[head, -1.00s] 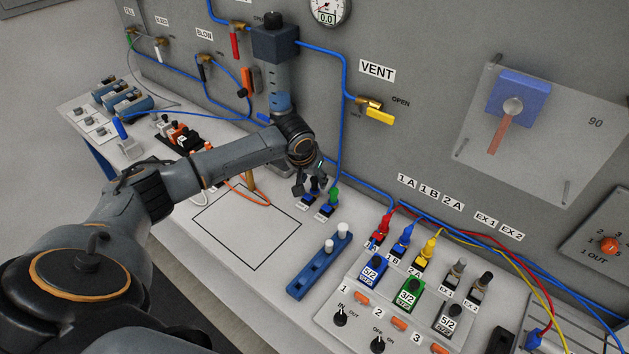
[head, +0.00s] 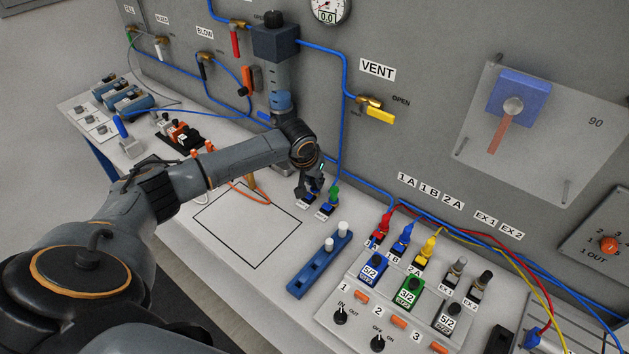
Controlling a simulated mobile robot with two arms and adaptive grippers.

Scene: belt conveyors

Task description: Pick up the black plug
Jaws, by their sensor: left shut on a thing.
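My left gripper (head: 313,184) reaches down at the back of the bench, just left of the green plug. It is shut on a dark plug, which I take to be the black plug. The fingers hide most of it, so its colour is hard to make out. The plug is at a small blue-topped socket block (head: 304,202); I cannot tell whether it is still seated. The green plug (head: 334,194) stands in the neighbouring block (head: 327,210). My right gripper is not in view.
A blue rack (head: 318,267) with white pegs stands in front. To the right, red, blue and yellow plugs with hoses sit on a valve panel (head: 375,310). A blue hose (head: 342,130) runs down the wall behind the gripper. The outlined bench square (head: 247,228) is mostly clear.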

